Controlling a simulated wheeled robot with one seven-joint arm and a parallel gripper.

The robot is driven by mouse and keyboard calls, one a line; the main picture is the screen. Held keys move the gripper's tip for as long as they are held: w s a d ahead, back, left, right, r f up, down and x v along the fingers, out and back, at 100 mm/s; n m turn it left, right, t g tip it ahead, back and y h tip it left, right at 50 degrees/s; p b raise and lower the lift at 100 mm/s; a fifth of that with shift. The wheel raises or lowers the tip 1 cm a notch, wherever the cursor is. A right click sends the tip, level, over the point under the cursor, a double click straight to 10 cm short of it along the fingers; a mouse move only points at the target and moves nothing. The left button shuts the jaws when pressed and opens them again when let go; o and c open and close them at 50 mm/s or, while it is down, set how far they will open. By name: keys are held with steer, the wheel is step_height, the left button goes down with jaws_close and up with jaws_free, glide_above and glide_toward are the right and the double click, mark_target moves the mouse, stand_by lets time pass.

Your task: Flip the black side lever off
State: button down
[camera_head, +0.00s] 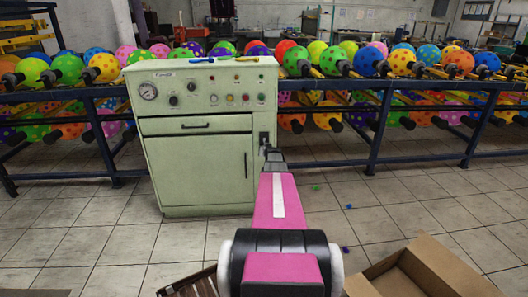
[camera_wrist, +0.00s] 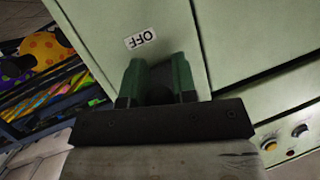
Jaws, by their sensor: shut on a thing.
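The pale green control cabinet (camera_head: 197,125) stands in front of my arm. The black side lever (camera_head: 264,139) is on its right side face, partly hidden by my gripper (camera_head: 271,152). In the wrist view, my gripper (camera_wrist: 157,84) has its two green fingers against the cabinet side, shut on the dark lever (camera_wrist: 158,76) between them. The wrist view is turned over, so the white "OFF" label (camera_wrist: 140,38) reads upside down just beyond the fingertips. The lever's exact angle is mostly hidden by the fingers.
The cabinet top has a gauge (camera_head: 148,91), knobs and buttons. Blue racks (camera_head: 372,125) of dotted balloons run behind it. An open cardboard box (camera_head: 425,262) lies at the lower right, and a brown crate (camera_head: 190,284) at the lower left of my arm. Small pieces litter the tiled floor.

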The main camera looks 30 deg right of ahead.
steer(key=shift+d, duration=0.1)
stand_by(0.5)
steer(key=c, duration=0.9)
jaws_free()
steer(key=shift+c, duration=0.2)
steer(key=shift+s, duration=0.15)
steer(key=v, duration=1)
steer(key=shift+s, duration=0.25)
